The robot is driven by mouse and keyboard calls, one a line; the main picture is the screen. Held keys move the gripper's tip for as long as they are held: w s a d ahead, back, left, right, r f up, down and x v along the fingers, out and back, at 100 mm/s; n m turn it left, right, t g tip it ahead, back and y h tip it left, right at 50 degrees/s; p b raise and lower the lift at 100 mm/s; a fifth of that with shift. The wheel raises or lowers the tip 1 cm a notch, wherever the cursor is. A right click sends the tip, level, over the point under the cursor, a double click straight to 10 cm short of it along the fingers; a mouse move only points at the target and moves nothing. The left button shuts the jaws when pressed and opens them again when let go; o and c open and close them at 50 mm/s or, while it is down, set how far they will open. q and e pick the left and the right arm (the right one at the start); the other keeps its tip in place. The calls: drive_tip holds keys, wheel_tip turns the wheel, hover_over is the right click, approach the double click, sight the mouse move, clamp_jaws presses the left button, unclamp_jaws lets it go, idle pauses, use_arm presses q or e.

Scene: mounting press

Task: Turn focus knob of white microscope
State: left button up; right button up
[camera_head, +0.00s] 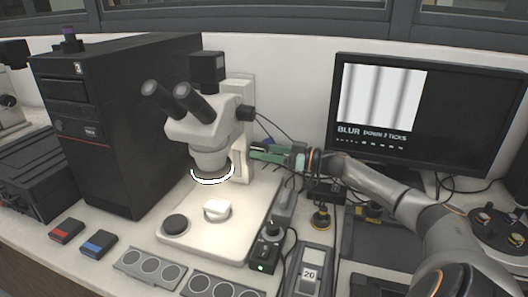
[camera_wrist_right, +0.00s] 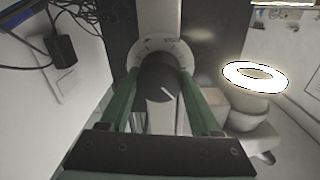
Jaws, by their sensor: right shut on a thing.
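The white microscope (camera_head: 204,130) stands left of centre on its pale base, with two dark eyepieces pointing up and left and a lit ring below its head. The focus knob (camera_wrist_right: 160,84) is dark with a white mark line and shows in the right wrist view, in front of a pale dial plate. My right gripper (camera_wrist_right: 160,90) has its green fingers on either side of the knob, shut on it. In the head view my right gripper (camera_head: 262,153) reaches the microscope's column from the right, and the knob is hidden there. My left gripper is not in view.
The monitor (camera_head: 380,100) shows blurred stripes and the text "BLUR DOWN 2 TICKS". A black computer tower (camera_head: 115,130) stands left of the microscope. Red (camera_head: 66,231) and blue (camera_head: 98,245) boxes and grey trays (camera_head: 150,268) lie in front. Cables hang near my right arm.

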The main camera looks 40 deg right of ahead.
drive_tip(key=c, duration=0.5)
drive_tip(key=shift+r+n+p, duration=0.1)
drive_tip(key=shift+n+p, duration=0.4)
drive_tip(key=shift+n, duration=0.5)
drive_tip(key=o, duration=1.4)
